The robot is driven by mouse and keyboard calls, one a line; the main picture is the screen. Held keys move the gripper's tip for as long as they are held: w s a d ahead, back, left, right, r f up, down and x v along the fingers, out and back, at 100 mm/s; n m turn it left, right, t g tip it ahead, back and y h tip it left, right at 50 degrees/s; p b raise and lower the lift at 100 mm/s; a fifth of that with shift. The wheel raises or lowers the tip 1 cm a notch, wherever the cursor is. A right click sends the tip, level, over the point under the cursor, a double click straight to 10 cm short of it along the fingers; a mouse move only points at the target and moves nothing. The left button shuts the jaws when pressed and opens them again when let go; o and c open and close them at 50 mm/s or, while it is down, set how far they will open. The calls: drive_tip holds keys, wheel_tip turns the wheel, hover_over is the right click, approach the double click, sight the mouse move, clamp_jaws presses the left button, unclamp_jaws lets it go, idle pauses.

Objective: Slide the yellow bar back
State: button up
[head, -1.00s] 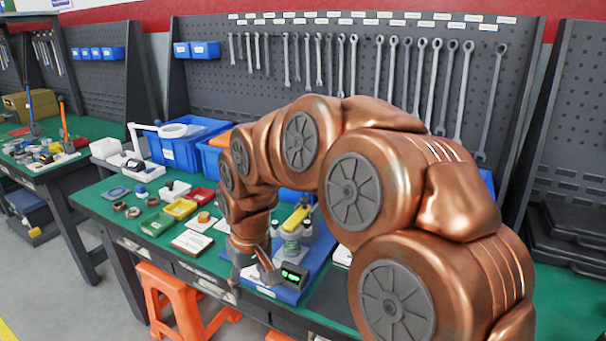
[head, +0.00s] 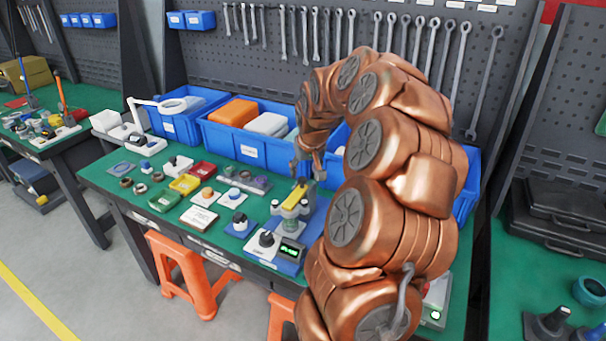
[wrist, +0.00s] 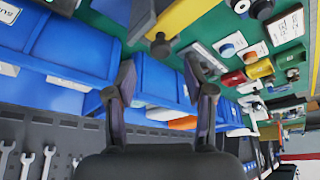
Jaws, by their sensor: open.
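The yellow bar (head: 296,196) lies across the top of a grey test fixture (head: 290,210) at the front middle of the green bench. In the wrist view the yellow bar (wrist: 182,14) shows at the top edge, partly cut off, with a dark knob under its near end. My gripper (wrist: 160,76) is open with nothing between its fingers, and it is apart from the bar. In the head view my gripper (head: 305,168) hangs just behind and above the bar's far end; its fingertips are hard to make out there.
Blue bins (head: 252,146) stand along the back of the bench, close behind my gripper. A black knob and a green-lit display (head: 289,251) sit in front of the fixture. Several small parts and trays (head: 185,184) lie to the left. An orange stool (head: 182,268) stands below.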

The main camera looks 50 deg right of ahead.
sight(302, 179)
drive_tip(key=shift+p+x, duration=0.55)
drive_tip(key=shift+x, duration=1.7)
clamp_jaws()
